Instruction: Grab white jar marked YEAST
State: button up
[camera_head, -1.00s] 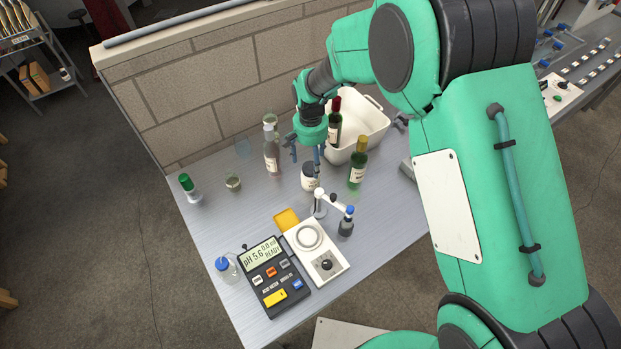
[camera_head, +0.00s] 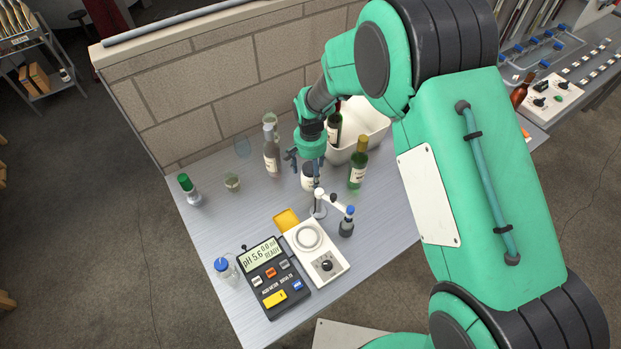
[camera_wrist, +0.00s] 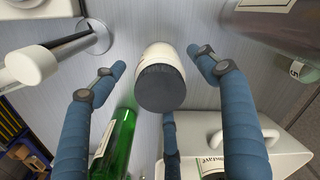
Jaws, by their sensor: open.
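The white jar (camera_head: 308,182) with a dark lid stands upright on the grey bench, partly hidden by my gripper. Its label cannot be read. In the wrist view the jar (camera_wrist: 158,54) is in the middle, its round dark lid towards the camera. My gripper (camera_head: 304,168) is open, its fingers pointing down at the jar. In the wrist view, the blue fingers of my gripper (camera_wrist: 157,62) are spread to the left, right and below the jar, with gaps at both sides. I cannot tell whether the lower finger touches it.
A green bottle (camera_head: 357,168) stands close to the right of the jar. A clear bottle (camera_head: 271,158) stands to its left, and a white bin (camera_head: 368,130) behind. A white stand (camera_head: 319,204) with an arm is just in front, near the pH meter (camera_head: 270,278).

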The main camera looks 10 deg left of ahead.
jog(key=shift+f+b, duration=0.3)
jog(key=shift+f, duration=1.7)
jog(key=c, duration=1.4)
jog(key=shift+r, duration=0.1)
jog(key=shift+r+p, duration=0.75)
jog(key=shift+r, duration=4.2)
